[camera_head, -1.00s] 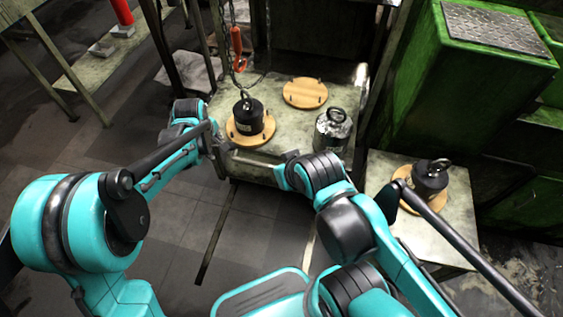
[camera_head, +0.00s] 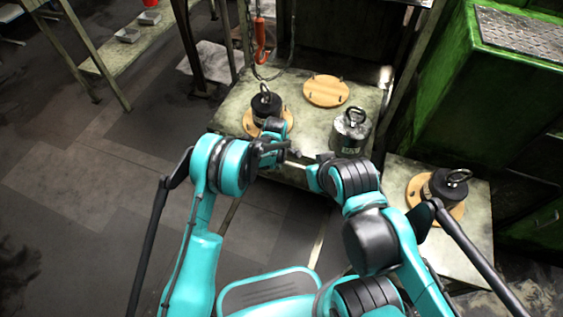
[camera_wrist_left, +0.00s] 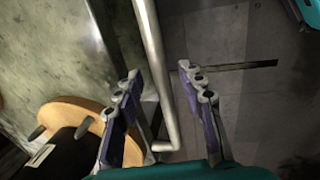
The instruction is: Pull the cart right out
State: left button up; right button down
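The cart (camera_head: 317,105) is a worn pale-topped cart in the head view. It carries a black weight (camera_head: 265,103) on a wooden disc, a bare wooden disc (camera_head: 326,91) and a silver weight (camera_head: 349,132). Its metal handle bar (camera_wrist_left: 156,65) shows in the left wrist view. My left gripper (camera_head: 284,150) is at the cart's front edge; in the wrist view its two fingers (camera_wrist_left: 162,112) are apart, with the bar running between them. My right gripper (camera_head: 314,176) is near the front edge, mostly hidden by its own arm, so its fingers cannot be read.
A smaller table (camera_head: 466,225) at right holds a black weight (camera_head: 446,186) on a wooden disc. Green machinery (camera_head: 470,100) stands at the right. An orange hook (camera_head: 262,40) hangs from a chain over the cart's back. The floor at left (camera_head: 110,180) is clear.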

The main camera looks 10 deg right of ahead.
pick_arm(q)
jog(key=shift+w+f, duration=0.1)
jog(key=shift+f, duration=0.45)
grip_shut()
